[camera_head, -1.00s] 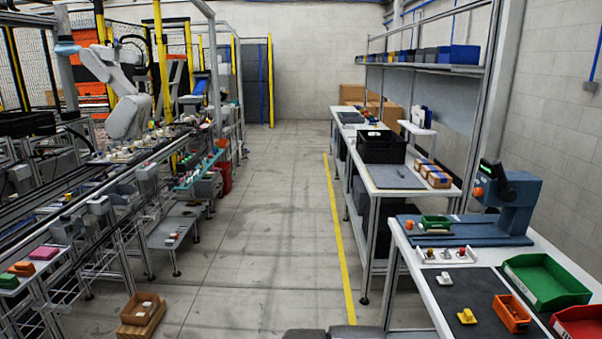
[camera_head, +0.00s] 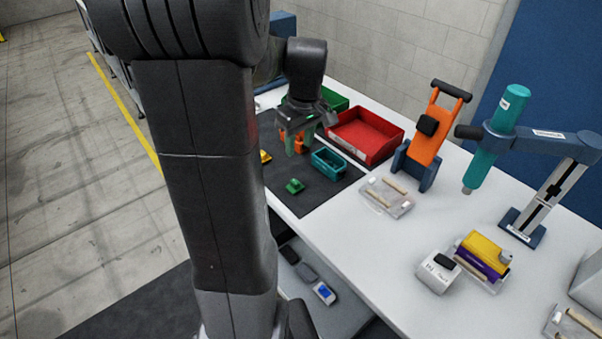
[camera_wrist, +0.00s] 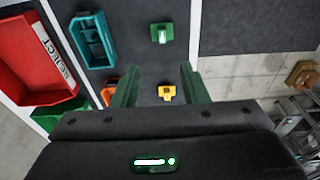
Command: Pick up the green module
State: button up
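The green module (camera_head: 294,186) is a small block lying on the dark mat (camera_head: 318,199) on the white workbench. In the wrist view the green module (camera_wrist: 161,34) lies ahead of my fingertips, about centred between them, with a pale top part. My gripper (camera_head: 296,143) is above the mat, further back than the green module. In the wrist view my gripper (camera_wrist: 158,80) has its two green fingers spread wide with nothing between them. A yellow module (camera_wrist: 166,92) shows lower down between the fingers, on the mat.
An orange tray (camera_wrist: 109,90) is partly hidden by a finger. A red reject bin (camera_head: 364,138) and a green bin (camera_head: 334,101) stand behind. An orange fixture (camera_head: 428,140) and a teal tool (camera_head: 500,135) stand to the right.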

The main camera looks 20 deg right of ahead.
send_over(295, 181)
jog(key=f, duration=0.7)
jog(key=shift+s+d+f, duration=0.15)
jog(key=shift+s+f, duration=0.05)
jog(key=shift+f, duration=0.2)
jog(key=shift+w+f+p, duration=0.1)
jog(key=shift+f+p, duration=0.7)
jog(key=shift+f, duration=1.9)
grip_shut()
